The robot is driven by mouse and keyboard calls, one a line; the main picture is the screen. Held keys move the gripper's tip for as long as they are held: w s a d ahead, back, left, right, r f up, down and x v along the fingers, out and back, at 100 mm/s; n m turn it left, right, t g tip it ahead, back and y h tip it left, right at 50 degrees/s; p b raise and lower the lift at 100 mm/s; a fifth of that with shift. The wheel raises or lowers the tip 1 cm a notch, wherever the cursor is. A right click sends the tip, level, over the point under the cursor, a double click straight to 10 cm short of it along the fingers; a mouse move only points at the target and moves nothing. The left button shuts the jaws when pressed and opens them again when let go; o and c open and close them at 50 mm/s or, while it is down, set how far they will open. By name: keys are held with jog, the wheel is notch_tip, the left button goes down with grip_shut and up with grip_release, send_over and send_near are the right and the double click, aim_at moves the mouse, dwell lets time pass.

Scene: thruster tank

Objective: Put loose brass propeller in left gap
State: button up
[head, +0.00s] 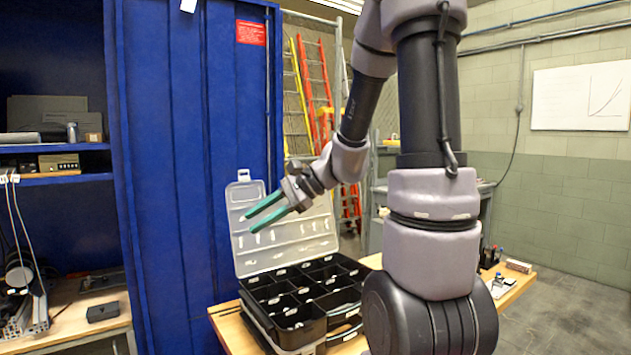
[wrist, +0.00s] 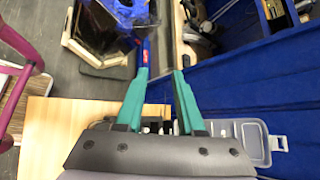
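My gripper (head: 251,222) is raised in front of the open clear lid of a black compartment case (head: 312,334), above and apart from the case's trays. Its two green fingers are apart, with nothing visible between them; they also show in the wrist view (wrist: 160,72). The case stands on a wooden table (head: 230,330), its lid (head: 280,262) tilted up at the back. Small pale marks or pieces show in the compartments, too small to identify. I cannot make out a brass propeller or the left gap in either view. In the wrist view the gripper body hides most of the case.
A tall blue cabinet (head: 190,150) stands close behind and left of the case. Ladders (head: 310,90) lean at the back. Small bottles and a box (head: 518,266) are at the table's right end. In the wrist view bare tabletop (wrist: 50,130) shows at lower left.

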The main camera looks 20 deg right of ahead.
jog(key=s+d+r+n+t+h, duration=0.1)
jog(key=s+d+r+n+h, duration=0.3)
jog(key=s+r, duration=0.1)
jog(key=s+d+r+n+t+h, duration=0.2)
jog(key=s+d+r+n+h, duration=0.1)
jog(key=s, duration=0.5)
jog(key=r+n+h, duration=0.1)
jog(key=r+n, duration=0.1)
jog(key=shift+s+d+n+h, duration=0.2)
jog(key=shift+d+n+h, duration=0.1)
jog(key=shift+d, duration=0.1)
